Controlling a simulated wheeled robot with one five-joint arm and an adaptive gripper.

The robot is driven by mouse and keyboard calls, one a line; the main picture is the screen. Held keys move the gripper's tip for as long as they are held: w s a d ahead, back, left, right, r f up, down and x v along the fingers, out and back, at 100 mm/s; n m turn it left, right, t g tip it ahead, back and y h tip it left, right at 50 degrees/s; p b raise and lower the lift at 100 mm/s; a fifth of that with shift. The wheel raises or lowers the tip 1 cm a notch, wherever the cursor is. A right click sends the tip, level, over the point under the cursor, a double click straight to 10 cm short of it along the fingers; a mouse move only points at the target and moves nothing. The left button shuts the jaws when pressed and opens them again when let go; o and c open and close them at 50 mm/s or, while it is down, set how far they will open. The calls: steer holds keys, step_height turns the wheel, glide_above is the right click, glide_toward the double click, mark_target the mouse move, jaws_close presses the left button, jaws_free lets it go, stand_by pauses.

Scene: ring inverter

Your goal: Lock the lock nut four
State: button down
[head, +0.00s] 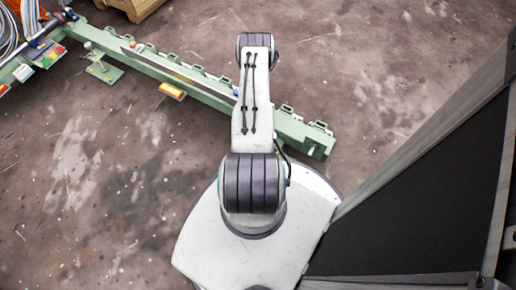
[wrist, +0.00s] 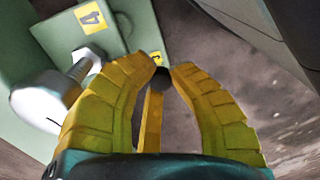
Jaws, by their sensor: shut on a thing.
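In the wrist view my gripper (wrist: 170,72) has its two yellow fingers drawn together at the tips. A small dark rounded piece (wrist: 160,79) sits between the fingertips, at the top of a narrow yellow bar (wrist: 152,120). I cannot tell whether this dark piece is lock nut four. A yellow label "4" (wrist: 90,16) is on the green frame (wrist: 130,22) above the bolt. In the head view my arm hides the gripper.
In the head view the green rail (head: 205,93) runs diagonally behind my arm, with an orange box (head: 172,91) at its near side. Cables and coloured parts (head: 45,55) are at upper left, a wooden pallet (head: 133,6) at the top. Bare floor (head: 90,190) lies left of me.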

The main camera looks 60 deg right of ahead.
steer(key=shift+w+f, duration=0.1)
steer(key=c, duration=1.1)
jaws_free()
steer(key=shift+d, duration=0.1)
steer(key=shift+o, duration=0.2)
step_height(320, 180, up, 12)
stand_by(0.3)
